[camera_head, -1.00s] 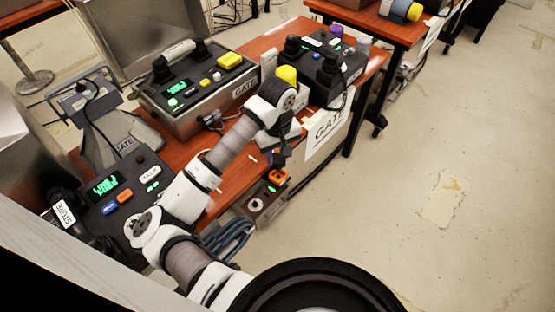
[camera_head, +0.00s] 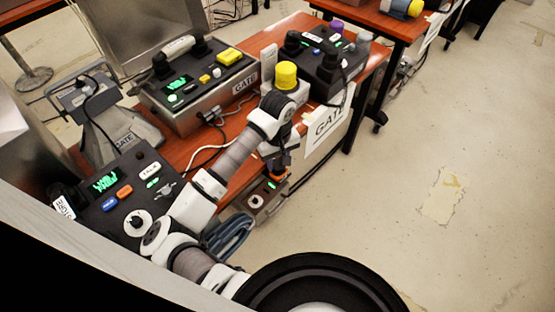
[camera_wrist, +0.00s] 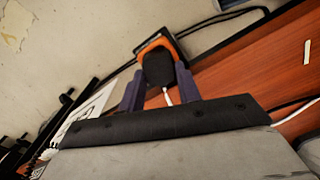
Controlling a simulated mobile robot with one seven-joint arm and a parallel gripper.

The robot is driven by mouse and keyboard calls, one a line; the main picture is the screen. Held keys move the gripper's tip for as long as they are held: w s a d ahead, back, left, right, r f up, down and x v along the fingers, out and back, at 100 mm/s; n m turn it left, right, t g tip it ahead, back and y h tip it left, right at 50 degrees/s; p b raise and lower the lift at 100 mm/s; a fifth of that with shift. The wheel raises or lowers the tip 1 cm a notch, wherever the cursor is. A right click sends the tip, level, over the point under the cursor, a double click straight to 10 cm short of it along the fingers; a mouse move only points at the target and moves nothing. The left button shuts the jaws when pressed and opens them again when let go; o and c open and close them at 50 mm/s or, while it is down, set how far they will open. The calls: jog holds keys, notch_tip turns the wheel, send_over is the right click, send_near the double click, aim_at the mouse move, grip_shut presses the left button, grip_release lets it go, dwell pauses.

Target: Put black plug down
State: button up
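The black plug (camera_wrist: 158,68) sits between the two fingers of my gripper (camera_wrist: 159,76) in the wrist view, with both fingers close against its sides. A white cable runs from it back toward my gripper. An orange socket-like piece (camera_wrist: 152,43) shows around and behind the plug; whether the plug is seated in it cannot be told. In the head view my gripper (camera_head: 278,156) points down at the table's front edge, right above the orange piece (camera_head: 276,173). The plug itself is hidden there by my gripper.
A small grey box (camera_head: 262,199) with a green light and a round white socket hangs below the red-brown table (camera_head: 203,147). Coiled blue cable (camera_head: 231,234) lies beside it. Control consoles (camera_head: 190,84) stand behind. Floor at right is clear.

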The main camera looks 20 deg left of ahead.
jog(key=o, duration=0.4)
jog(key=shift+r, duration=0.1)
jog(key=shift+r+p, duration=0.35)
jog(key=shift+p, duration=0.25)
jog(key=shift+r+b, duration=0.3)
jog(key=shift+b, duration=0.05)
notch_tip(320, 180, up, 11)
jog(key=b, duration=0.2)
jog(key=shift+d+r+b, duration=0.1)
jog(key=shift+r+b, duration=0.05)
jog(key=shift+b, duration=0.2)
